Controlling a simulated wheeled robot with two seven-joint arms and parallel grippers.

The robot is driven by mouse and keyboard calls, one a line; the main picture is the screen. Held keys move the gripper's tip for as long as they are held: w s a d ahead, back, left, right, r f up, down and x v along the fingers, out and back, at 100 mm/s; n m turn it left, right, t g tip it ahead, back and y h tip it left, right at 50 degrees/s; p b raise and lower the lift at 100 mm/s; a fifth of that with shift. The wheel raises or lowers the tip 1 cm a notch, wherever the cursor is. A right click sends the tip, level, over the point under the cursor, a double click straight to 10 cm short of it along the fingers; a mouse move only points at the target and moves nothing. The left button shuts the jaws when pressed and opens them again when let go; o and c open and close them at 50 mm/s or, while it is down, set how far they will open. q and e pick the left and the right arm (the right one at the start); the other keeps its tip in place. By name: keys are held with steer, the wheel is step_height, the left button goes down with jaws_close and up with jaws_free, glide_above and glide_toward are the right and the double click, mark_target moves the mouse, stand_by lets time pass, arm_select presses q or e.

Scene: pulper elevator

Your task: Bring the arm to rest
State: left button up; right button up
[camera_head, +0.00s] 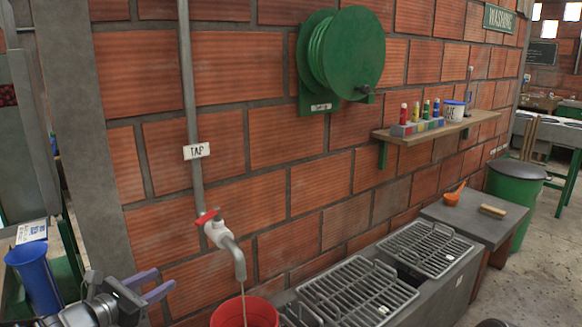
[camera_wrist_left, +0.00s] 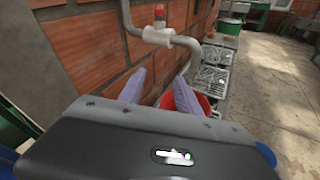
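My left gripper (camera_head: 150,286) comes in at the lower left of the head view, with its two purple fingers apart and nothing between them. It is left of the tap (camera_head: 215,230) and clear of it. In the left wrist view the fingers (camera_wrist_left: 158,92) also stand apart, with brick wall and part of a red bucket beyond them. The tap has a red handle and a grey spout. A thin stream runs from the spout down into the red bucket (camera_head: 246,312). My right gripper does not show in either view.
Metal grates (camera_head: 358,288) lie on the concrete ledge right of the bucket. A blue pitcher (camera_head: 35,278) stands at the left. A green hose reel (camera_head: 342,52) and a wooden shelf (camera_head: 437,127) with bottles are on the wall. Open floor lies at the right.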

arm_select(q)
steer(key=s+d+f+m+g+y+p, duration=0.25)
steer(key=s+f+m+g, duration=0.35)
steer(key=f, duration=0.7)
steer(key=s+d+f+m+g+y+p, duration=0.1)
steer(key=s+d+f+m+g, duration=0.2)
steer(key=s+f+m, duration=0.75)
steer(key=s+d+f+m+g+p, duration=0.1)
steer(key=s+d+f+m+p, duration=0.1)
steer(key=s+d, duration=0.3)
steer(key=s+d+f+m+g+h+p, duration=0.1)
steer(key=s+d+f+m+g+p, duration=0.1)
steer(key=s+d+m, duration=0.3)
steer(key=s+d+f+m+g+p, duration=0.1)
steer(key=s+d+f+m+p, duration=0.2)
steer(key=s+d, duration=0.4)
steer(key=shift+d+f+h, duration=0.15)
steer(key=shift+f+h, duration=0.2)
steer(key=shift+f, duration=0.3)
steer(key=shift+m, duration=0.25)
stand_by(3.0)
